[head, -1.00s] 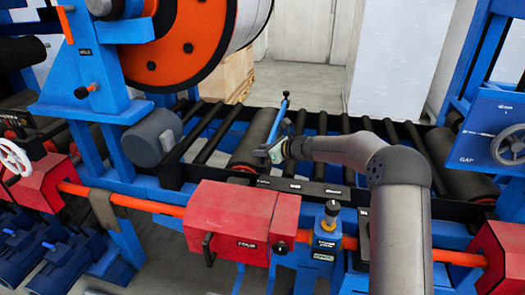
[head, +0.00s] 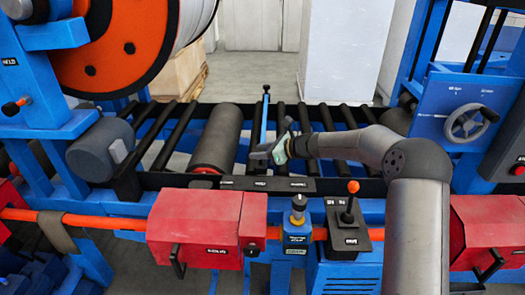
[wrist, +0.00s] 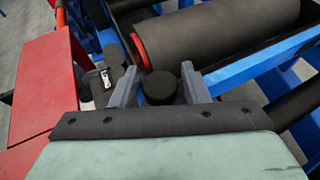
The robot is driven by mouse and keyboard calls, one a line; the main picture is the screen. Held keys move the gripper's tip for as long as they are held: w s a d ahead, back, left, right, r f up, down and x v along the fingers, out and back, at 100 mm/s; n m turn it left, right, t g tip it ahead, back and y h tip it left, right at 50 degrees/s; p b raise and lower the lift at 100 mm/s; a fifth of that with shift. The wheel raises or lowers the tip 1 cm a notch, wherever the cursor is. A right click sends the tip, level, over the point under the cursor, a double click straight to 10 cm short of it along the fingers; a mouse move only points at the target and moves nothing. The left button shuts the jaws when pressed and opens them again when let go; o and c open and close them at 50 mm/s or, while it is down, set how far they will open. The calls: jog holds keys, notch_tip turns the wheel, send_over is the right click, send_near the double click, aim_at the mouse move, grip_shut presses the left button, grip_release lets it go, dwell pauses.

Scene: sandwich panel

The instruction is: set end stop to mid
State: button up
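The end stop (head: 264,122) is a blue bar with a black knob at its far end, lying across the roller conveyor to the right of the big grey roller (head: 218,140). My gripper (head: 268,152) is at its near end, above the black labelled rail. In the wrist view, the two grey fingers of my gripper (wrist: 160,84) stand on either side of a round black knob (wrist: 160,90) at the end stop's near end. They look closed about it, though contact is partly hidden. The labelled rail (head: 240,184) has several labels, too small to read; the bar's near end lies about level with a middle one.
Red boxes (head: 205,228) on an orange rail (head: 130,224) run along the front. A handwheel panel (head: 470,110) is at the right.

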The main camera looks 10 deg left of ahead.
jog(key=shift+o, duration=0.5)
jog(key=shift+a, duration=0.1)
jog(key=b+v, duration=0.1)
jog(key=v, duration=1.6)
jog(key=shift+d+b, duration=0.25)
jog(key=shift+b, duration=0.15)
jog(key=shift+s, duration=0.15)
jog(key=s+f+n+g+h, duration=0.35)
jog(key=s+n+h, duration=0.45)
jog(key=s, duration=1.1)
jog(key=s+d+f+n+h, duration=0.2)
jog(key=s+d+n, duration=0.3)
jog(key=s, duration=0.5)
jog(key=s+d+f+n+h, duration=0.2)
jog(key=s+d+n, duration=0.4)
jog(key=s+n, duration=0.2)
jog(key=shift+s+d+n+h, duration=0.3)
jog(key=shift+s, duration=0.7)
